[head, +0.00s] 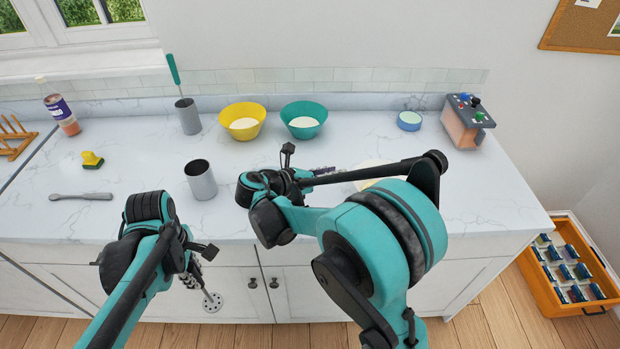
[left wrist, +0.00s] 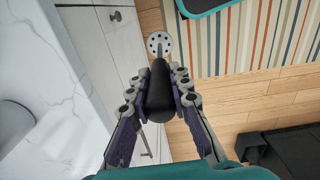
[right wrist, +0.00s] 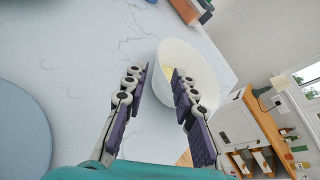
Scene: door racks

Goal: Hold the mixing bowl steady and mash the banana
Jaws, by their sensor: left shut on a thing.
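A white mixing bowl (right wrist: 198,65) stands on the counter in the right wrist view. A small patch of yellow (right wrist: 168,70), perhaps banana, shows inside it. In the head view the bowl (head: 375,184) is mostly hidden behind my right arm. My right gripper (right wrist: 160,74) is open, with its fingers on either side of the bowl's near rim; I cannot tell whether they touch it. My left gripper (left wrist: 158,82) is shut on the black handle of a masher (left wrist: 158,98), which hangs in front of the cabinets. Its perforated round head (head: 212,302) points down.
A grey canister (head: 201,180) stands near the counter's front edge. Behind are a yellow bowl (head: 242,120), a teal bowl (head: 304,119) and a utensil holder (head: 188,116). A spoon-like utensil (head: 80,196) and sponge (head: 92,160) lie left. An orange crate (head: 568,267) is on the floor.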

